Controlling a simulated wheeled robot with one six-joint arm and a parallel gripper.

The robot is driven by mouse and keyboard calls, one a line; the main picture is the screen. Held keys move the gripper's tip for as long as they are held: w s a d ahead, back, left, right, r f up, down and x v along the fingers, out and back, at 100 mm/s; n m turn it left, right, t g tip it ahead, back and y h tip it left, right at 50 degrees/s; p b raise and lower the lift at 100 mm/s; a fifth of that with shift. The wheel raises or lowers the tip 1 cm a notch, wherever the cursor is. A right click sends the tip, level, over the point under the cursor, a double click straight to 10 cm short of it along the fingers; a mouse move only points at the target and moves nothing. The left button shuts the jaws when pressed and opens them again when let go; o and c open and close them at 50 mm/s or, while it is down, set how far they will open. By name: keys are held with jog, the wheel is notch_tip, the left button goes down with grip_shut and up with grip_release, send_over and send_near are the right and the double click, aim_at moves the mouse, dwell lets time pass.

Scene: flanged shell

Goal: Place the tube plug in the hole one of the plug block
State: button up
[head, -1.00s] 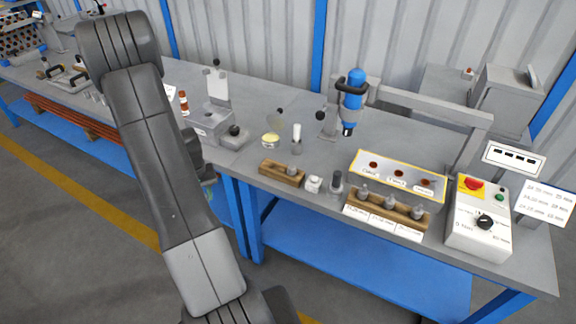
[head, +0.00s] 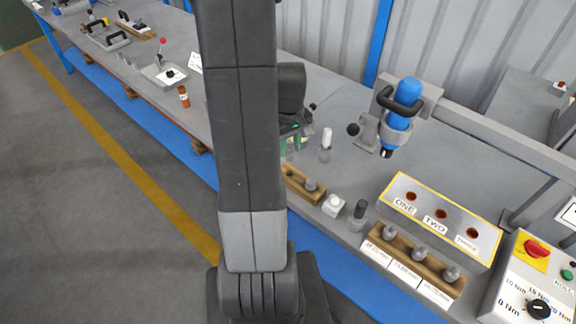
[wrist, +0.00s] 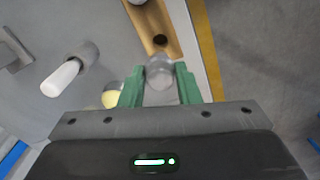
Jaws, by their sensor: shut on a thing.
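The small wooden block also shows in the wrist view (wrist: 178,38), with an empty dark hole just beyond the held plug and another grey plug (wrist: 137,2) at the picture's top edge. The held plug's lower end is hidden. A yellow-edged block (head: 405,184) has holes labelled ONE, TWO and a third label; which block is the plug block is unclear.
A white-topped cylinder (head: 326,140) stands close to my gripper. A blue tool (head: 403,110) stands behind. The bench's front edge is near.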

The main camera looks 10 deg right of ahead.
aim_at(289, 146)
jog(key=shift+f, duration=4.1)
jog(key=shift+f, duration=0.2)
jog(key=o, duration=1.1)
jog(key=shift+r, duration=0.1)
notch_tip(289, 146, up, 12)
jog(key=shift+r, duration=0.15)
